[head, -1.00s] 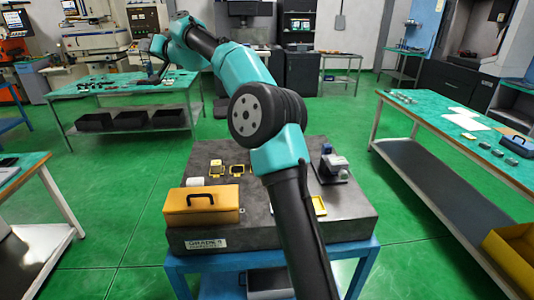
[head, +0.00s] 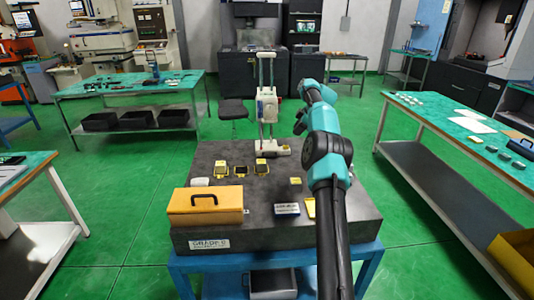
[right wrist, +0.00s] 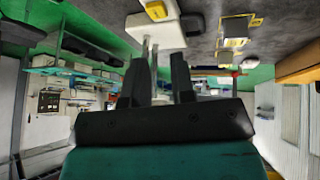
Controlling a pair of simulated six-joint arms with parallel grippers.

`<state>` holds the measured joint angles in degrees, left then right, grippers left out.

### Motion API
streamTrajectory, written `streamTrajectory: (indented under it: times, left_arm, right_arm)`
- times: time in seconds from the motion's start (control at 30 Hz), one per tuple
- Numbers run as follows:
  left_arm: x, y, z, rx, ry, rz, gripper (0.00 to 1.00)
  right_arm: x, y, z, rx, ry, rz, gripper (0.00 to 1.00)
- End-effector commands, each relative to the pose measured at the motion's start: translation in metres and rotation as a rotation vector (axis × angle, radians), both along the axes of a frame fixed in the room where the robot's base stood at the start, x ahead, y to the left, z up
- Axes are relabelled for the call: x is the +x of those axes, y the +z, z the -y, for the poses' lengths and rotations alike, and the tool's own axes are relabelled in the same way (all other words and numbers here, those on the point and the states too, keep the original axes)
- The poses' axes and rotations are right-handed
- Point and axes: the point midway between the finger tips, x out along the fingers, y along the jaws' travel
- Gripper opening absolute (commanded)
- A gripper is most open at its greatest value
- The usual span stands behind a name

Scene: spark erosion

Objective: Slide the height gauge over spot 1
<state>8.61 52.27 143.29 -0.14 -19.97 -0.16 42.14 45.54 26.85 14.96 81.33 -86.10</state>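The height gauge (head: 267,106) is white with two tall columns. It stands upright at the back of the dark granite plate (head: 262,200). The gauge's white base (right wrist: 157,32) and columns show beyond the fingers; I see no clear grip. My left gripper is out of view.
A yellow toolbox (head: 205,207) stands at the plate's front left. The plate's middle is mostly clear.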

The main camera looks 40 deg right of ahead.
Motion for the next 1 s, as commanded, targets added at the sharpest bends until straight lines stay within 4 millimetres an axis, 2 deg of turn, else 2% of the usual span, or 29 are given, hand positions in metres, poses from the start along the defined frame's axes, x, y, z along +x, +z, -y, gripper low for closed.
streamTrajectory:
  times: [0.03,0.1,0.2,0.67,0.83,1.0]
  left_arm:
    - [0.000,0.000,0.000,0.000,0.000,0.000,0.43]
    - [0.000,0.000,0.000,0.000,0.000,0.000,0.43]
    - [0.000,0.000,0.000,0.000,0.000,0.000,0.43]
    - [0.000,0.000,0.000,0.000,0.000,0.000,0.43]
    - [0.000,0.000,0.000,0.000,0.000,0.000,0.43]
    - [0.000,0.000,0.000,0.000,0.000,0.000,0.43]
  right_arm:
    - [-0.014,-0.030,0.003,0.005,0.053,-0.077,0.23]
    - [-0.030,-0.056,0.006,0.009,0.120,-0.155,0.23]
    - [-0.042,-0.073,0.006,0.017,0.172,-0.211,0.23]
    - [-0.040,-0.075,0.002,0.018,0.183,-0.218,0.23]
    - [-0.029,-0.075,-0.010,0.019,0.182,-0.218,0.23]
    - [-0.011,-0.074,-0.030,0.019,0.184,-0.218,0.23]
